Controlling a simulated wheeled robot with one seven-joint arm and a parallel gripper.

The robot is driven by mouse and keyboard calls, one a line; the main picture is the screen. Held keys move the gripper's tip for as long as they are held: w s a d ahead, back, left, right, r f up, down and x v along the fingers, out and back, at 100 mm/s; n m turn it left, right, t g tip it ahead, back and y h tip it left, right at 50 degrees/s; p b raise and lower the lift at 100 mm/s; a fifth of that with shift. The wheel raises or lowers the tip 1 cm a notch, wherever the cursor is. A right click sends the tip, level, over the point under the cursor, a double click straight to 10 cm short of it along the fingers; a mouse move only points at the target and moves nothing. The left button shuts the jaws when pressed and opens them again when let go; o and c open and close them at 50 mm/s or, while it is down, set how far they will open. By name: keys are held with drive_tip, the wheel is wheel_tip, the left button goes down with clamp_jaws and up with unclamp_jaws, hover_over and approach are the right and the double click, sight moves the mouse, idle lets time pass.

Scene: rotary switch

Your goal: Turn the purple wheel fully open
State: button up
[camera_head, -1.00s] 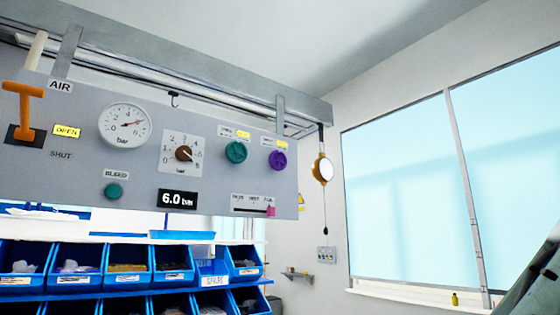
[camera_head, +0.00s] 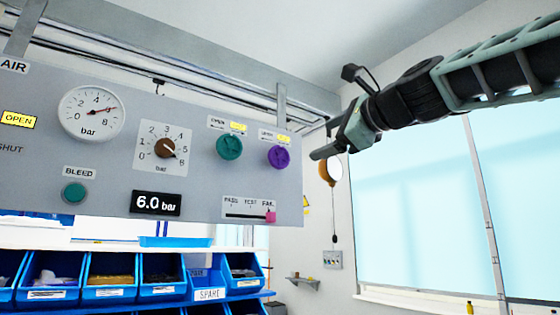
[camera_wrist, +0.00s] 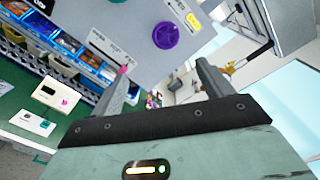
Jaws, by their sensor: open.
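The purple wheel (camera_head: 278,157) is a small round knob at the right end of the grey panel (camera_head: 100,190), under a label with a yellow part. In the wrist view the purple wheel (camera_wrist: 166,35) sits above and beyond the fingers. My gripper (camera_head: 325,150) is to the right of the panel, apart from the wheel. In the wrist view my gripper (camera_wrist: 168,85) shows two separated fingers with nothing between them. A teal wheel (camera_head: 229,147) is just left of the purple one.
A brown rotary knob (camera_head: 165,148), a round gauge (camera_head: 92,113), a 6.0 bar display (camera_head: 156,203) and a pink slider marker (camera_head: 270,216) are on the panel. A hanging round lamp-like item (camera_head: 329,173) is behind my gripper. Blue bins (camera_head: 120,277) stand below.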

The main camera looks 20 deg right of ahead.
drive_tip(key=r, duration=0.1)
drive_tip(key=p, duration=0.9)
approach(279, 156)
drive_tip(key=x, duration=0.7)
drive_tip(key=shift+w+r, duration=0.2)
drive_tip(key=shift+w, duration=0.1)
drive_tip(key=shift+w+a+f, duration=0.1)
drive_tip(key=shift+w+a, duration=0.1)
drive_tip(key=shift+w, duration=0.3)
drive_tip(key=c, duration=1)
